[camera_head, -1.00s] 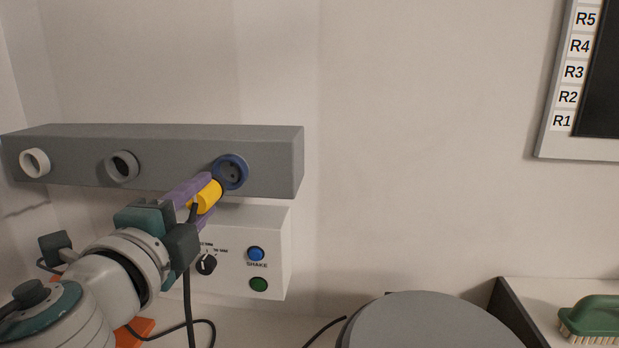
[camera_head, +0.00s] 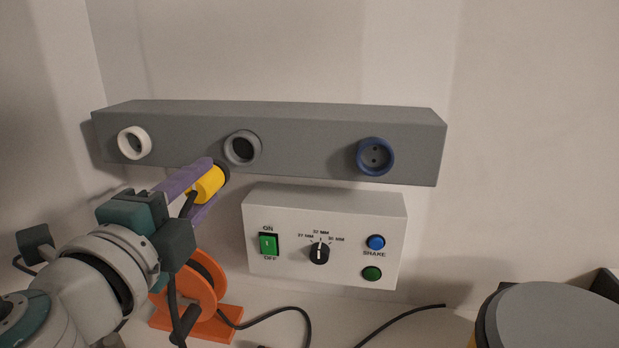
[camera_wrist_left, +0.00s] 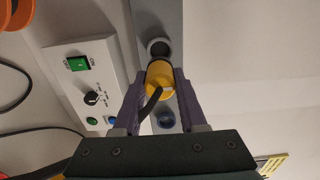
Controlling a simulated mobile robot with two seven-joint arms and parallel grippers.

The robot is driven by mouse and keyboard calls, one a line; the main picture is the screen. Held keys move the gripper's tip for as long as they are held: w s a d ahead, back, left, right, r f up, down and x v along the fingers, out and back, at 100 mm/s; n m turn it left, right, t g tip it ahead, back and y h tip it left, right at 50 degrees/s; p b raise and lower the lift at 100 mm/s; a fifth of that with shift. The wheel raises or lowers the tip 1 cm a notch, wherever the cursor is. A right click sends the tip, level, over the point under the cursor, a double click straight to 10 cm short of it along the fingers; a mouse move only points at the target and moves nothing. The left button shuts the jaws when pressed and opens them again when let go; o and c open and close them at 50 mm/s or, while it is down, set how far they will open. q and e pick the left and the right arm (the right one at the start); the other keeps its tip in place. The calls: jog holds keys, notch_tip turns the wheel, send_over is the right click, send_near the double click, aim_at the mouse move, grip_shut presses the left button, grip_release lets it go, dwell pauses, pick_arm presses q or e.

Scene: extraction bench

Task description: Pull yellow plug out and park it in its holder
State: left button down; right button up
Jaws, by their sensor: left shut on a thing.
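My left gripper (camera_head: 212,181) is shut on the yellow plug (camera_head: 205,187), its purple fingers on either side. The plug's dark front end points toward the grey rail (camera_head: 310,152), just below and left of the grey middle ring (camera_head: 242,148). A black cable hangs from the plug. The blue-rimmed socket (camera_head: 375,156) at the rail's right is empty, and a white ring (camera_head: 134,143) sits at its left. In the left wrist view the plug (camera_wrist_left: 160,77) lies between the fingers, close to the grey ring (camera_wrist_left: 159,47); I cannot tell whether they touch. My right gripper is out of view.
A white control box (camera_head: 325,228) with a green switch, a dial and buttons stands under the rail. An orange reel (camera_head: 200,295) is below my left gripper, with black cable on the bench. A grey round lid (camera_head: 550,318) is at lower right.

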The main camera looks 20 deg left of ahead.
aim_at(220, 169)
pick_arm(q)
jog(key=shift+w, duration=0.1)
jog(key=shift+x, duration=2.85)
jog(key=shift+b, duration=0.35)
jog(key=shift+b+x, duration=0.35)
jog(key=shift+x, duration=1)
jog(key=shift+c, duration=1.9)
grip_release()
